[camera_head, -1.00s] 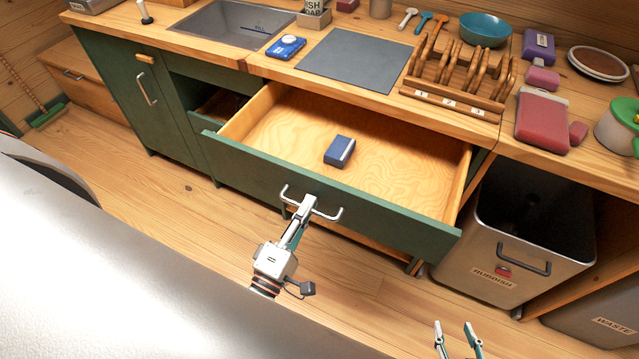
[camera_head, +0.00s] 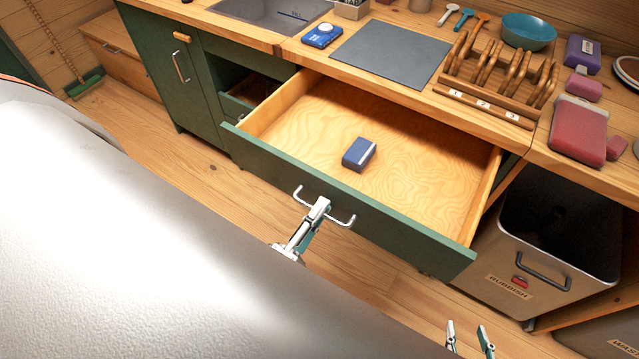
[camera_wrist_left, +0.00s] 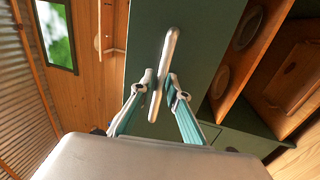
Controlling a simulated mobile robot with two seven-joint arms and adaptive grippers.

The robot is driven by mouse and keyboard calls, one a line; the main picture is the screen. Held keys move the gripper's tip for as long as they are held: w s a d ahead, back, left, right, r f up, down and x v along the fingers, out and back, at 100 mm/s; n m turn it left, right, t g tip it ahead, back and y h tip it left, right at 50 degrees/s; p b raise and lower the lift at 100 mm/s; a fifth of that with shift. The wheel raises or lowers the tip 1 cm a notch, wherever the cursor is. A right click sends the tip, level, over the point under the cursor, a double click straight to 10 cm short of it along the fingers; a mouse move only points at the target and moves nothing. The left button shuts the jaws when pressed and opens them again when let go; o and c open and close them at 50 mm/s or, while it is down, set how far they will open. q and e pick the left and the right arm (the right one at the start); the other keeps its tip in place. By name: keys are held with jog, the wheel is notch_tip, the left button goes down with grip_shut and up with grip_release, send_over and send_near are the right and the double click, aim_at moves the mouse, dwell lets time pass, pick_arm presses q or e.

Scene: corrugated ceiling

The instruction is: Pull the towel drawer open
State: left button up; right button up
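The wide green-fronted drawer (camera_head: 345,205) under the counter is pulled well out, showing its pale wood inside. No towel or label shows on it. A blue box (camera_head: 359,154) lies inside. The drawer's metal handle (camera_head: 343,220) also shows in the left wrist view (camera_wrist_left: 165,66). My left gripper (camera_head: 317,206) is at the handle's middle. In the left wrist view its fingers (camera_wrist_left: 159,82) close in on both sides of the bar, so it is shut on the handle. My right gripper (camera_head: 467,335) is low in the head view, fingers apart and empty, away from the drawer.
A rubbish bin (camera_head: 545,255) stands right of the drawer. A smaller drawer (camera_head: 237,106) at left is slightly out. The counter holds a grey board (camera_head: 390,52), a wooden rack (camera_head: 490,85) and a bowl (camera_head: 528,31). Bare floor (camera_head: 195,190) lies in front of the cabinets.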

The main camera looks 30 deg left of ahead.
pick_arm(q)
jog(key=s+f, duration=0.2)
jog(key=s, duration=0.9)
jog(key=shift+s+a+f, duration=0.15)
jog(key=shift+s+a, duration=0.05)
jog(key=shift+s, duration=0.2)
jog(key=shift+w+d, duration=0.1)
